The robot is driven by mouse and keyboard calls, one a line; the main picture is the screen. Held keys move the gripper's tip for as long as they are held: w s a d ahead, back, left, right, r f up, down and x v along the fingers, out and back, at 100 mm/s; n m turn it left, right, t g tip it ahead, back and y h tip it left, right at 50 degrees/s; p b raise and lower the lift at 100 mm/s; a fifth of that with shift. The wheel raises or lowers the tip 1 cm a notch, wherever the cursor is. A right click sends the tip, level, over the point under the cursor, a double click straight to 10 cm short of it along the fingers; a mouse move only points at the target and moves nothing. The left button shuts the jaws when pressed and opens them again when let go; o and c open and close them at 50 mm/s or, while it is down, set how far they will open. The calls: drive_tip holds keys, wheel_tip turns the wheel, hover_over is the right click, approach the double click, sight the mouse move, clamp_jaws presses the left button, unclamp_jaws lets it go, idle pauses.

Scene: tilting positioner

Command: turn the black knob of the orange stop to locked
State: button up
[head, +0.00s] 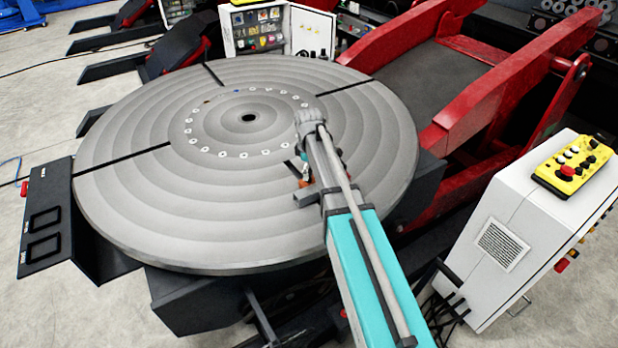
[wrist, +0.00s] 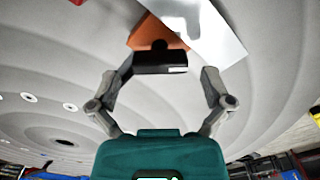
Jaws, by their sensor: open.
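The orange stop (wrist: 150,33) sits on the grey round table (wrist: 50,75), at the top middle of the wrist view. Its black knob (wrist: 160,62) shows as a dark bar with a small pale mark near its right end. My gripper (wrist: 166,74) is open, with one finger on each side of the knob. The left finger looks very near the knob's left end; whether it touches I cannot tell. In the head view my arm hides most of the gripper, and only a bit of the orange stop (head: 305,183) shows beside it.
A pale flat plate (wrist: 205,28) lies beside the stop. A white cabinet (head: 510,240) with a yellow control box (head: 573,166) stands at right. Red frame arms (head: 500,100) rise behind. A black panel with two square frames (head: 45,218) is at left. Most of the tabletop is bare.

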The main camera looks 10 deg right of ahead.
drive_tip(key=shift+f+b, duration=0.45)
drive_tip(key=shift+f, duration=0.2)
drive_tip(key=shift+c, duration=0.3)
drive_tip(key=c, duration=1)
drive_tip(key=shift+m, duration=0.3)
drive_tip(key=m, duration=0.3)
drive_tip(key=shift+s+m, duration=0.1)
drive_tip(key=shift+m, duration=2.5)
